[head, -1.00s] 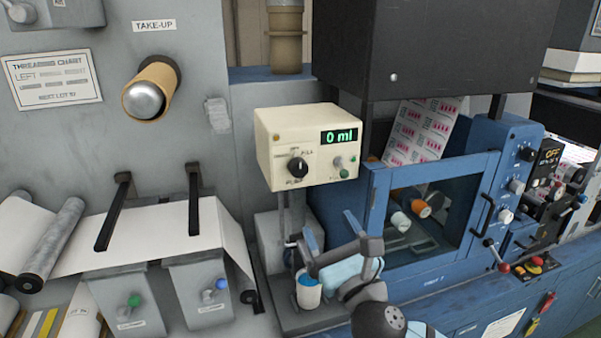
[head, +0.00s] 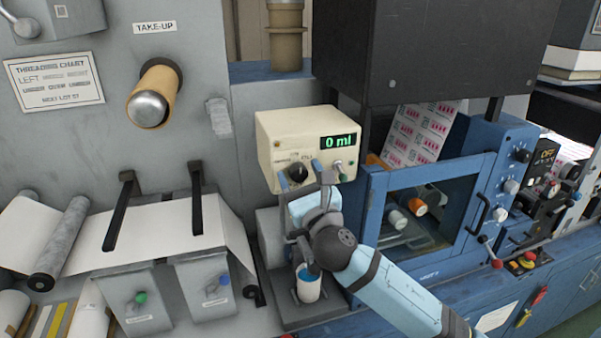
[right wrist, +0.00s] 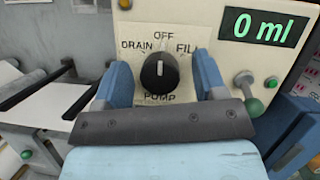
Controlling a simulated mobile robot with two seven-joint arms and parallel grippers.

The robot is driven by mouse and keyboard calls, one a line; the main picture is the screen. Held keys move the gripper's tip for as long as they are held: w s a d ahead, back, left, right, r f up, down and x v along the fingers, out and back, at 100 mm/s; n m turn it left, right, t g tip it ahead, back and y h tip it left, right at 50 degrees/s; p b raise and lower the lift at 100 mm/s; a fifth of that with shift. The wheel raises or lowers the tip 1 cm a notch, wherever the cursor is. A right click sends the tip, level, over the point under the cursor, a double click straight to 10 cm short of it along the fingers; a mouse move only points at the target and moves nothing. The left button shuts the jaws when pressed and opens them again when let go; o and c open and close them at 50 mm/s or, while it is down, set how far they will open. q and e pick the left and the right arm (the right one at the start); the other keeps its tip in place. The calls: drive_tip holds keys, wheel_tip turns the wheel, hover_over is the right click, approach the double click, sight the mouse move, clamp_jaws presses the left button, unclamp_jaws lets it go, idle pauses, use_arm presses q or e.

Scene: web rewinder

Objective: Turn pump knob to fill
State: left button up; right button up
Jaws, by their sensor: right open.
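The black pump knob (head: 297,173) is on the front of the cream pump box (head: 290,126). In the right wrist view the knob (right wrist: 160,71) sits on a plate marked DRAIN, OFF, FILL and PUMP. Its white mark points up, towards OFF. The display (right wrist: 263,27) reads 0 ml in green. My right gripper (head: 301,176) is open in front of the box, with one blue finger on each side of the knob. Gaps show between fingers and knob, so it is not gripped. My left gripper is not in view.
A small toggle switch with a green tip (right wrist: 254,106) is just right of the right finger. A white cup with blue inside (head: 308,285) stands below the box. A blue machine frame (head: 375,215) stands close on the right.

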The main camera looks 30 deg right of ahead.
drive_tip(key=shift+c, duration=1.1)
drive_tip(key=c, duration=0.7)
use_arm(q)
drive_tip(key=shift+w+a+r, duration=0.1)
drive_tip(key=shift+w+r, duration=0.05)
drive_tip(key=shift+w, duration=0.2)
